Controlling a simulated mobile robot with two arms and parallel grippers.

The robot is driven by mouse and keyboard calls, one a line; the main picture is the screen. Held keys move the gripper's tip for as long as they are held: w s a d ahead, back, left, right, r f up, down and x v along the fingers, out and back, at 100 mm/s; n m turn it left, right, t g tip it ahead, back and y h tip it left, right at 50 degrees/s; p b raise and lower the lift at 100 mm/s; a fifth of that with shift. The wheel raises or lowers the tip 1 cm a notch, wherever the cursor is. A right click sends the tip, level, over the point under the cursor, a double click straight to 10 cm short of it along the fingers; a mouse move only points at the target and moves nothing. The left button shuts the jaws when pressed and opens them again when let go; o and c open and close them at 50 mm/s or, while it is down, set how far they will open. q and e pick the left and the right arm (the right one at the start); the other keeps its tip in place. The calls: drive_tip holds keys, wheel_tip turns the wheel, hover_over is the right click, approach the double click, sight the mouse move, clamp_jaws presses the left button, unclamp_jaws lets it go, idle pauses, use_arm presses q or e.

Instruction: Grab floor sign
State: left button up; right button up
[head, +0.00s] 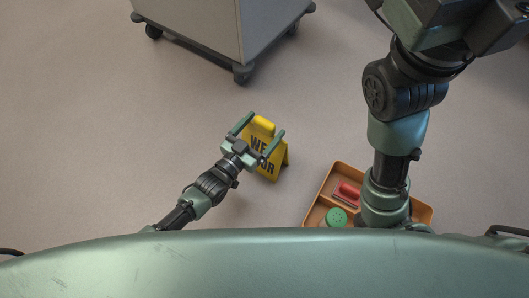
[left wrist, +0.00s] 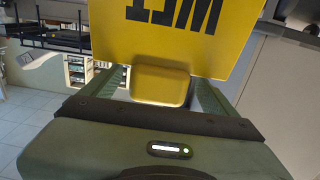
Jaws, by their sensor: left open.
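The yellow floor sign (head: 275,165) stands upright on the floor with dark lettering on its face. My left gripper (head: 266,124) is open at the sign's top, with one finger on each side of it. In the left wrist view, the rounded top tab of the sign (left wrist: 160,85) sits between the spread fingers of the left gripper (left wrist: 151,88). The lettered face lies beyond it, upside down. Part of the lettering is hidden behind the gripper in the head view. My right arm shows at the right of the head view, but its fingers do not.
An orange tray (head: 314,204) with a red item (head: 347,193) and a green round item (head: 336,217) lies right of the sign, partly behind my right arm. A grey wheeled cabinet (head: 205,30) stands at the back. The floor left of the sign is clear.

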use_arm(q)
drive_tip(key=shift+b+x, duration=0.65)
drive_tip(key=shift+x, duration=0.9)
drive_tip(key=shift+f, duration=0.1)
drive_tip(key=shift+c, duration=0.3)
clamp_jaws()
